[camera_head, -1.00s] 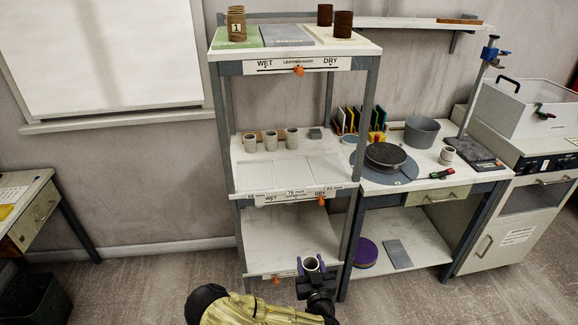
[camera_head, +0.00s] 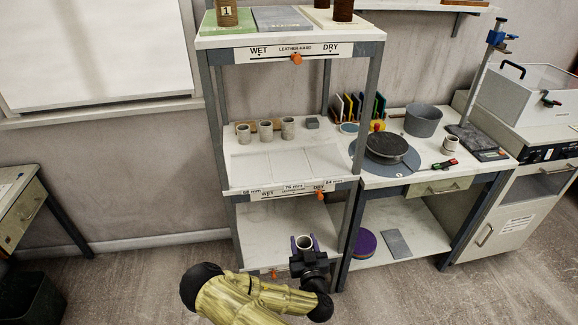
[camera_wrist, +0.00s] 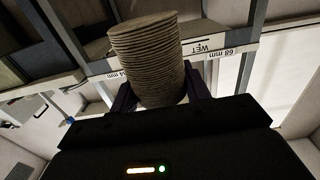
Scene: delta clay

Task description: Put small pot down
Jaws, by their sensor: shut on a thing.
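My gripper (camera_head: 306,245) is shut on a small pot (camera_head: 304,240), a pale open-topped cylinder held upright in front of the lower part of the shelf rack. In the wrist view the small pot (camera_wrist: 148,60) fills the upper middle, with ribbed grey-brown sides between the purple fingers (camera_wrist: 196,88). The middle shelf (camera_head: 285,165) has faint marked rectangles on its bare front part and size labels, 68 mm, 76 mm and 84 mm, on its front edge.
A small grey block (camera_head: 312,123) sits right of the three pots. The top shelf (camera_head: 290,40) carries brown pots on coloured boards. The bottom shelf (camera_head: 270,232) looks empty.

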